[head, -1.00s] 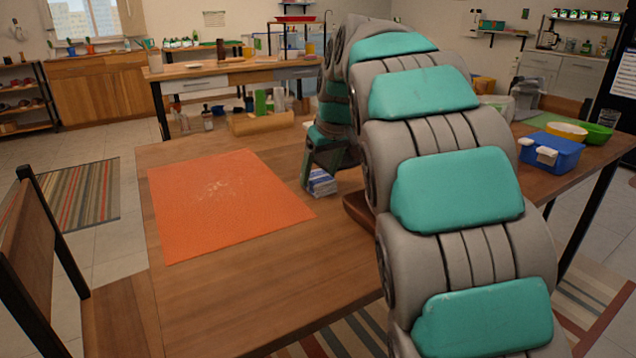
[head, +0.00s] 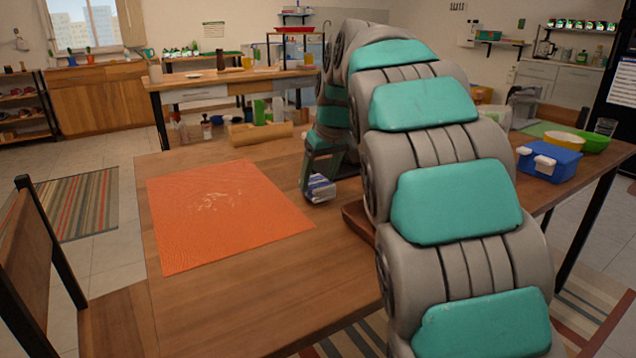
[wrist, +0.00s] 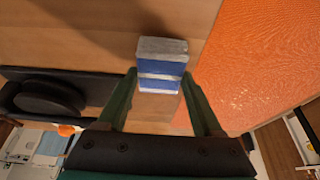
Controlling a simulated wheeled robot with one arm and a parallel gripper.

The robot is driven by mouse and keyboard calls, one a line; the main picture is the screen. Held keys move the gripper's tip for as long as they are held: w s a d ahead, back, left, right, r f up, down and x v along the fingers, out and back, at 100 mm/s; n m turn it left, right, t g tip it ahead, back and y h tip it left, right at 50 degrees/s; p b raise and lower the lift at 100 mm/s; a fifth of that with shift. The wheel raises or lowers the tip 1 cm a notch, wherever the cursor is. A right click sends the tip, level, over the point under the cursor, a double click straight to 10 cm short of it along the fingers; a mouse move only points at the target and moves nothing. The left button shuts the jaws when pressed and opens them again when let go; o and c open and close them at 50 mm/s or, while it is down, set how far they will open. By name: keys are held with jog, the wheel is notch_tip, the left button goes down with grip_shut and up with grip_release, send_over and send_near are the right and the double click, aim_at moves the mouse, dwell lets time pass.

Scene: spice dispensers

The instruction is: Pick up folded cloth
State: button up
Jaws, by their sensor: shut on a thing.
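The folded cloth (head: 320,188), white-grey with blue stripes, is just right of the orange mat, at the tip of my gripper (head: 319,178) in the head view. In the wrist view the cloth (wrist: 161,62) is a small blue-and-white bundle between the two fingertips of my gripper (wrist: 160,82). The fingers are shut on it from both sides. It is low, near the tabletop; I cannot tell whether it touches the wood. My arm hides much of the table to its right.
The orange mat (head: 225,215) with white crumbs or powder lies left of the cloth. A brown wooden object (head: 358,220) is partly hidden by my arm. A blue box (head: 550,160) and green bowl (head: 594,140) stand at right. The table's (head: 220,310) front is clear.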

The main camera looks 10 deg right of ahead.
aim_at(318, 182)
notch_tip(318, 182, up, 9)
dwell(0.5)
